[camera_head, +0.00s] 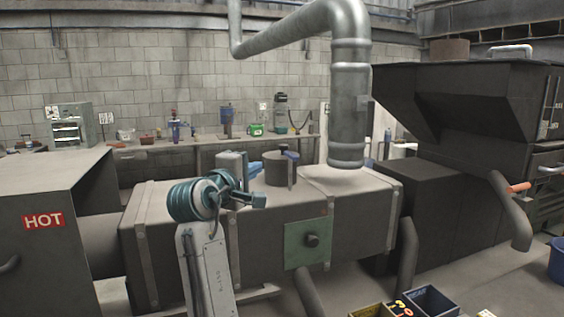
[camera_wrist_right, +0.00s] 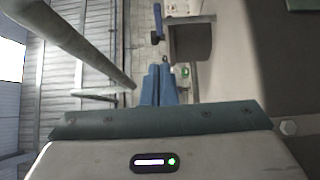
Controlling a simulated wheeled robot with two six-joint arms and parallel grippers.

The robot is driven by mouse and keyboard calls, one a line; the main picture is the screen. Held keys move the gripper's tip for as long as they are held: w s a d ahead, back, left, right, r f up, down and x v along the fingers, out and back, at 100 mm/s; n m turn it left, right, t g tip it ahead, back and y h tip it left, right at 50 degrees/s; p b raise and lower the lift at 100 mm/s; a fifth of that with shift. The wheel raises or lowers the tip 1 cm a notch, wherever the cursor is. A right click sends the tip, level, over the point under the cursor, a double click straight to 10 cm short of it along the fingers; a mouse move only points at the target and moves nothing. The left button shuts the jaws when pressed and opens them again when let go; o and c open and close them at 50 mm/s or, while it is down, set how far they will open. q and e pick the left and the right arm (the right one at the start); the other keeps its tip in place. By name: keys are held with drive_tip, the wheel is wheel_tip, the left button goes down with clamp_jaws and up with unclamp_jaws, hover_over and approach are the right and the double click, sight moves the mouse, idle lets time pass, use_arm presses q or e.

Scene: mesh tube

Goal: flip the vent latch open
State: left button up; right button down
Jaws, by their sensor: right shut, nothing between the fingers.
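A short dark vent stub (camera_head: 279,169) stands on top of the long tan duct box, with a blue latch lever (camera_head: 291,155) upright on its right side. In the right wrist view the stub (camera_wrist_right: 193,42) shows beyond the fingers, with the blue lever (camera_wrist_right: 158,22) beside it. My right gripper (camera_head: 258,200) is in front of the stub, a little left of and below it in the head view, apart from the lever. Its blue fingers (camera_wrist_right: 160,84) are closed together and empty. My left gripper is not in view.
The duct box (camera_head: 270,222) carries a green plate (camera_head: 307,243) with a dark knob. A big silver pipe (camera_head: 348,110) hangs down right of the stub. A dark cabinet marked HOT (camera_head: 30,250) stands left, and a large dark hopper (camera_head: 470,100) stands right. Yellow-edged bins (camera_head: 436,302) sit at lower right.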

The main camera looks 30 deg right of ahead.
sight(289, 157)
drive_tip(key=x, duration=0.7)
drive_tip(key=shift+s+b, duration=0.1)
drive_tip(key=shift+b, duration=0.3)
drive_tip(key=shift+s+d+f+b, duration=0.1)
drive_tip(key=shift+s+d+b, duration=0.1)
drive_tip(key=shift+d, duration=0.35)
drive_tip(key=shift+s+d+f+b, duration=0.1)
drive_tip(key=shift+s+d+b, duration=0.1)
drive_tip(key=shift+d, duration=0.4)
drive_tip(key=shift+s+d+r, duration=0.1)
drive_tip(key=shift+s+d, duration=0.05)
drive_tip(key=shift+d, duration=0.35)
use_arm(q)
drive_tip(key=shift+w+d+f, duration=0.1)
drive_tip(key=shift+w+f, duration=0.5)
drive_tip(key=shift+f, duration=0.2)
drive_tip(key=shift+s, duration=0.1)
